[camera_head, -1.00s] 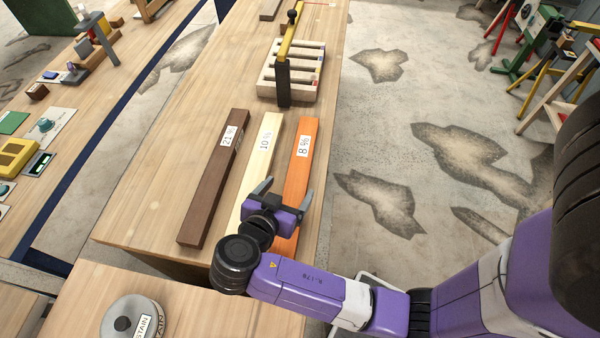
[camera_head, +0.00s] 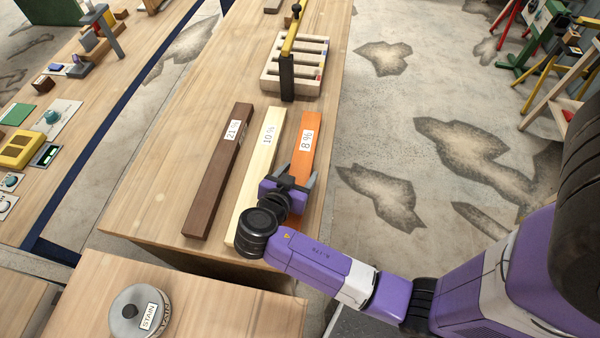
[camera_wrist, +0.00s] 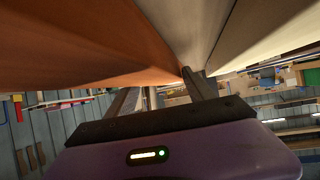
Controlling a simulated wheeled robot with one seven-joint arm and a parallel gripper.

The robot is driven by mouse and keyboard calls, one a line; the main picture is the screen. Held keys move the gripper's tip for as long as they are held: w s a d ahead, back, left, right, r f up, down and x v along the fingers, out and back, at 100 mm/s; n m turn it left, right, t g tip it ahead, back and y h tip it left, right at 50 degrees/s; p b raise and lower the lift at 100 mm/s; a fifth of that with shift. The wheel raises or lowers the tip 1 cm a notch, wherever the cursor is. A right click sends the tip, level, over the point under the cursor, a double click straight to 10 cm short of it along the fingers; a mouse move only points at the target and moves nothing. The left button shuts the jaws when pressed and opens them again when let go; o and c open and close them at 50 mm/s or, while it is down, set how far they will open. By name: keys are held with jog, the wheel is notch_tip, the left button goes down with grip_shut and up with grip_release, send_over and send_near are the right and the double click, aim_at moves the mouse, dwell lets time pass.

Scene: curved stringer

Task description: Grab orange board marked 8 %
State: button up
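The orange board marked 8 % (camera_head: 303,139) lies lengthwise near the right edge of the wooden table, with its label facing up. My gripper (camera_head: 296,174) is over its nearer half, fingers apart, one towards each long side of the board. My wrist and gripper hide the board's near end. In the wrist view the orange board (camera_wrist: 80,45) fills the upper left, close to the open fingers (camera_wrist: 160,95). I cannot tell whether the fingers touch it.
A pale board marked 10 % (camera_head: 262,150) lies close on the left, and a dark brown board marked 21 % (camera_head: 220,170) beyond it. A slotted wooden rack (camera_head: 312,65) with a black and yellow post stands behind. A stain tin (camera_head: 139,312) is on the front table.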

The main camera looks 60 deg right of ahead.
grip_shut()
jog(key=shift+r, duration=0.15)
